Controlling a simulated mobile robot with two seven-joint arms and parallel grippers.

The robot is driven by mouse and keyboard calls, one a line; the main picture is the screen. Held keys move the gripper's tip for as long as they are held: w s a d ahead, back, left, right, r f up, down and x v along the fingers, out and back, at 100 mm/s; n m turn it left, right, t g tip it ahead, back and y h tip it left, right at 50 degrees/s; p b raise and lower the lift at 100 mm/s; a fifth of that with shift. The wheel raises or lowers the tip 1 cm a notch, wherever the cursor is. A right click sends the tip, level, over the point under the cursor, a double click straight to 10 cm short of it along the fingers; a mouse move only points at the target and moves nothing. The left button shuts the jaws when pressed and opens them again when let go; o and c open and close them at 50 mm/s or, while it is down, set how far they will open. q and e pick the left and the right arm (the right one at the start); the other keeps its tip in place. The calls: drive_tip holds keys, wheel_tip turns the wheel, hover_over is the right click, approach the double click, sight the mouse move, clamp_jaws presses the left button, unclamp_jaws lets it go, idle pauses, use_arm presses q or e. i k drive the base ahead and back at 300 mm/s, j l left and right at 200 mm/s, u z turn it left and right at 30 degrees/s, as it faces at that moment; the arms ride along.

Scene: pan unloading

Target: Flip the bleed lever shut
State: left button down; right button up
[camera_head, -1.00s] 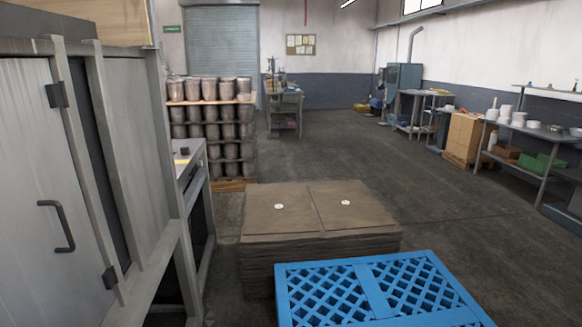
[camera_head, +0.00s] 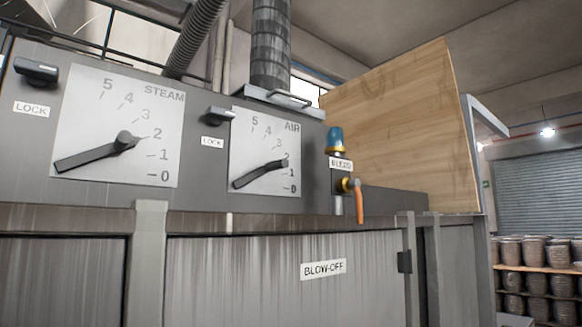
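The bleed lever (camera_head: 360,201) is a small orange handle at the right end of the grey control panel, under the BLEED label (camera_head: 341,164). It hangs straight down from a brass-coloured valve body (camera_head: 346,185) on a vertical pipe. A blue-topped fitting with a yellow ring (camera_head: 335,140) sits just above the label. Neither of my grippers shows in the head view.
Left of the lever are an AIR dial (camera_head: 265,150) and a STEAM dial (camera_head: 117,127), each with a black pointer and a LOCK knob. A BLOW-OFF door (camera_head: 285,285) is below. A wooden panel (camera_head: 410,130) stands behind; stacked pots (camera_head: 540,252) are at right.

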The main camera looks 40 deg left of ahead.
sight(355, 184)
drive_tip(key=u, duration=1.2)
